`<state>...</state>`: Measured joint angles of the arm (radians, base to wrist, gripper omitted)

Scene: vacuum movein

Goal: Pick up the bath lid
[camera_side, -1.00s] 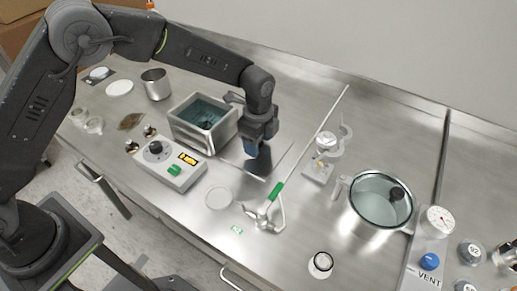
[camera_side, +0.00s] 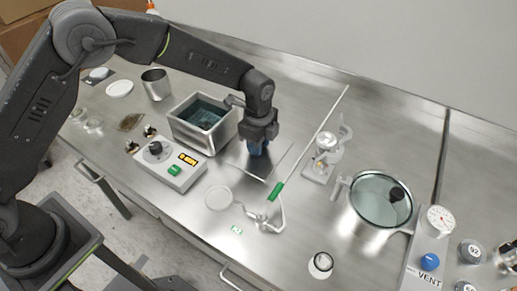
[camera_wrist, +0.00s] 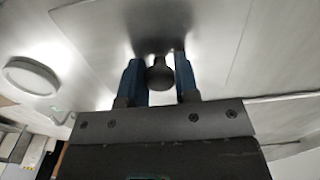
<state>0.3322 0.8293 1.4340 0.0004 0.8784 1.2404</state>
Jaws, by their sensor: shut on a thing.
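The bath lid (camera_side: 240,167) is a flat, shiny metal plate on the bench, in front of and to the right of the open water bath (camera_side: 203,124). In the wrist view the lid (camera_wrist: 205,72) fills the middle, with a dark round knob (camera_wrist: 160,76) on it. My gripper (camera_side: 257,152) points down over the lid. Its blue fingers (camera_wrist: 158,62) stand on both sides of the knob and are shut on it. I cannot tell any gap between lid and bench.
A control box (camera_side: 170,163) stands left of the lid. A round white dish (camera_side: 219,197) lies in front. A rod with a green grip (camera_side: 276,191) lies close to the lid's right. A glass-lidded pot (camera_side: 381,199) is further right.

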